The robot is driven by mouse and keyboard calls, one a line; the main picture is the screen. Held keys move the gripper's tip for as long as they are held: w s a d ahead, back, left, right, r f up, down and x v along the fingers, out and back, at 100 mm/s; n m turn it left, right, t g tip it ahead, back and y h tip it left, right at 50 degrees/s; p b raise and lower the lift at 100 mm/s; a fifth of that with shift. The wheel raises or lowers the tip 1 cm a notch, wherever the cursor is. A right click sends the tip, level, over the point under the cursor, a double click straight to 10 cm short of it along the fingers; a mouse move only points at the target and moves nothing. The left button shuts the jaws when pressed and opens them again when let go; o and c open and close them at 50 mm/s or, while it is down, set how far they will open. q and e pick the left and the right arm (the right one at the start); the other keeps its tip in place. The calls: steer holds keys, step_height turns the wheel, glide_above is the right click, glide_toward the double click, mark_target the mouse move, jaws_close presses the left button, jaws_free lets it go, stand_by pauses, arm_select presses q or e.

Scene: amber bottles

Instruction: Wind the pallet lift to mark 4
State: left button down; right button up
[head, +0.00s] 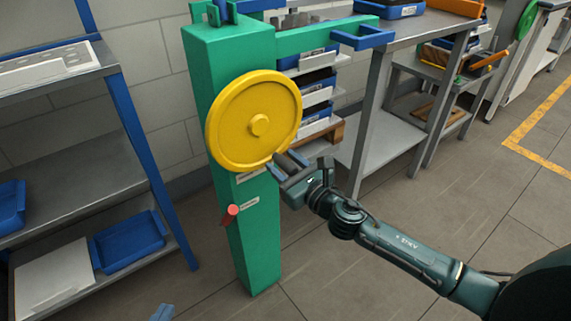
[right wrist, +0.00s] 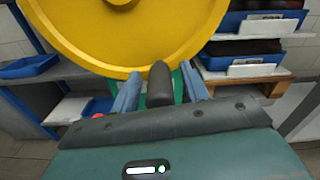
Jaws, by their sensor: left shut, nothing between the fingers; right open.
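A yellow handwheel (head: 228,117) with a centre hub is mounted on the green column (head: 250,255) of the lift; the wheel also fills the top of the right wrist view (right wrist: 75,35). A dark grip (right wrist: 160,85) stands out at the wheel's lower rim. My right gripper (head: 288,164) is open, its blue fingers on either side of that grip, with gaps visible. A red-ended lever (head: 230,213) and small pale labels (head: 249,203) are on the column; I cannot read any mark numbers. My left gripper (head: 162,312) is shut and empty at the bottom edge, mostly out of frame.
Stacked blue bins (head: 318,97) stand on a wooden pallet (head: 330,135) behind the column. A grey shelf with blue trays (head: 128,241) is at left. A grey workbench (head: 380,150) stands right of the lift. The floor at front right is clear apart from my arm.

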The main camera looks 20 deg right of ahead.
steer(key=shift+c, duration=0.4)
jaws_close()
